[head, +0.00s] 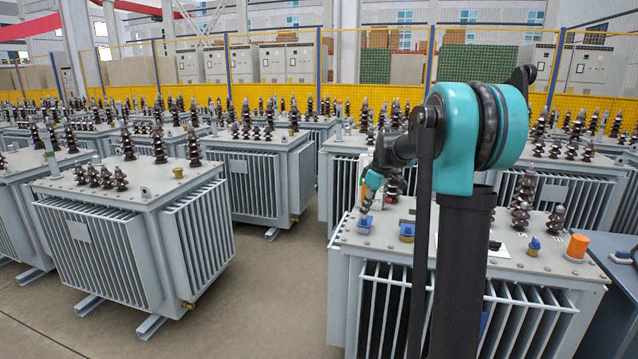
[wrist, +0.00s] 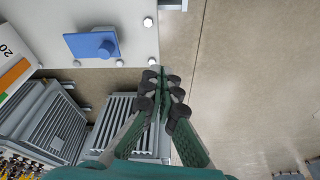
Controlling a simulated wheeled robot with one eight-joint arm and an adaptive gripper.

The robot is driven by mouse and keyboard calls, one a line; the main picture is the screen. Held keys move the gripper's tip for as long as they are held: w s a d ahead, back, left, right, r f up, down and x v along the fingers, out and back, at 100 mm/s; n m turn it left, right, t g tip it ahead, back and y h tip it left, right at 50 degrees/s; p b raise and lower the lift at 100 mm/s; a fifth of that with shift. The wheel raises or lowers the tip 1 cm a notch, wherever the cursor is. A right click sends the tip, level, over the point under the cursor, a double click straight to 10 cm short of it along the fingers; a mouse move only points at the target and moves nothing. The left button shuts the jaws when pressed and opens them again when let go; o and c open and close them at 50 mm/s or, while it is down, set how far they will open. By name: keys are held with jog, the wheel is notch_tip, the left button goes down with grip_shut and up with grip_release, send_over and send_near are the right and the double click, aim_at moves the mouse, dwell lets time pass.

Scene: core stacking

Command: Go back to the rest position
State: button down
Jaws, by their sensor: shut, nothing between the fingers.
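My gripper (head: 365,207) is shut and empty, pointing down at the left edge of the near transformer's top (head: 465,262). In the wrist view its closed fingers (wrist: 161,88) show above the floor, just beyond the edge of the grey transformer top (wrist: 135,25). A blue part (wrist: 93,45) sits on that top, to the left of the fingers and apart from them in that view. In the head view, a blue part (head: 364,225) shows just below the fingertips, and another blue piece (head: 407,232) lies to its right.
An orange cylinder (head: 577,247) and a small blue part (head: 534,245) stand on the near transformer's right side. A white box with an orange band (wrist: 12,65) shows in the wrist view. Another transformer (head: 130,230) stands left, across clear floor (head: 270,300).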

jog(key=s+f+m+t+h, duration=0.1)
jog(key=s+f+m, duration=0.2)
jog(key=s+f, duration=0.3)
jog(key=s+d+f+m+h, duration=0.1)
jog(key=s+f+m, duration=0.3)
jog(key=s, duration=1.3)
jog(key=s+d+f+m+t, duration=0.1)
jog(key=s+f+m, duration=0.3)
jog(key=s+f, duration=0.3)
jog(key=s, duration=0.4)
jog(key=shift+s+d+f+t+h, duration=0.2)
jog(key=shift+s+f+t+h, duration=0.1)
jog(key=shift+f+h, duration=0.1)
